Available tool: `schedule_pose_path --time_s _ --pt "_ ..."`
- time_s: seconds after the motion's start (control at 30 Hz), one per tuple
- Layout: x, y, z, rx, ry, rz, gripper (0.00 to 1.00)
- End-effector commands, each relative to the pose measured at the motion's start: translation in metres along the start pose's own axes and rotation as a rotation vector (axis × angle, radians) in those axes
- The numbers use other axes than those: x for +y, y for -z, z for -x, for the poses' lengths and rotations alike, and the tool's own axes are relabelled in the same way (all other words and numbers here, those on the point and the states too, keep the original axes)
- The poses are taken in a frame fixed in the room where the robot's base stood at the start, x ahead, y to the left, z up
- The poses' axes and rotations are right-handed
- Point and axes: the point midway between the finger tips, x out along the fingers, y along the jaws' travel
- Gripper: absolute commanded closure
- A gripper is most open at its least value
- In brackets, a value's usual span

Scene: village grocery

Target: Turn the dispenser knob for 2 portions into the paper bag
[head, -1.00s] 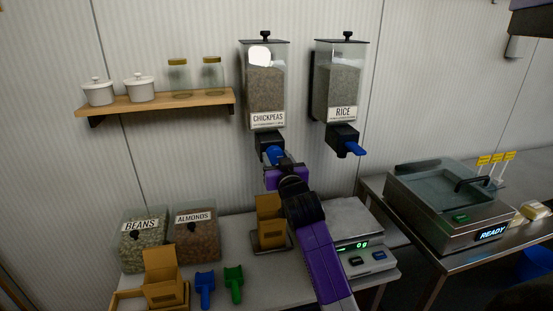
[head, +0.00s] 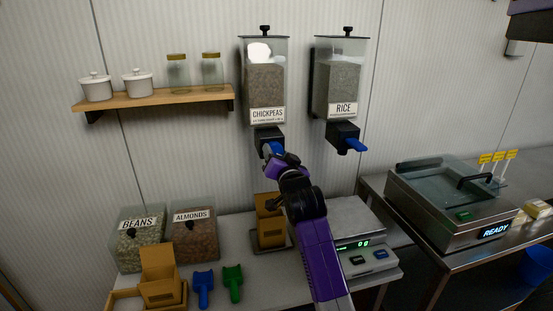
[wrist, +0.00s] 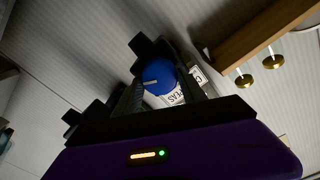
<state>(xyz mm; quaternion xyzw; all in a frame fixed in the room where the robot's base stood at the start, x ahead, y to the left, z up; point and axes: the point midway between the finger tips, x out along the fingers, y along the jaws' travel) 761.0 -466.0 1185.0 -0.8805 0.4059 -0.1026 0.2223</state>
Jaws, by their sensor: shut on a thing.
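The chickpeas dispenser (head: 264,84) hangs on the wall, with a blue knob (head: 275,149) on its black outlet. My gripper (head: 275,156) is at this knob. In the wrist view the blue knob (wrist: 159,77) sits between the two fingers of my gripper (wrist: 165,92), which are shut on it. A brown paper bag (head: 269,218) stands open on a small stand below the chickpeas outlet, partly hidden by my arm. The rice dispenser (head: 340,80) hangs to the right, its blue knob (head: 355,145) free.
Bins of beans (head: 140,243) and almonds (head: 196,238) stand on the counter at left, with another brown bag (head: 160,284), a blue scoop (head: 203,288) and a green scoop (head: 233,282) in front. A scale (head: 350,226) stands right of my arm. A shelf (head: 160,103) holds jars.

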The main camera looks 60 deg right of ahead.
Motion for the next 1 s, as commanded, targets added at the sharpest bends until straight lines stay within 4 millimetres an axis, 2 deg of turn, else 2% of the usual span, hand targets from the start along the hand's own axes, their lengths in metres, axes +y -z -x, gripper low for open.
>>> schedule_pose_path --time_s 0.7,1.0 --pt "0.0032 -0.0039 -0.0001 -0.001 0.000 -0.678 0.92" --pt "0.0037 -0.0038 0.0001 -0.001 -0.001 -0.910 0.92"
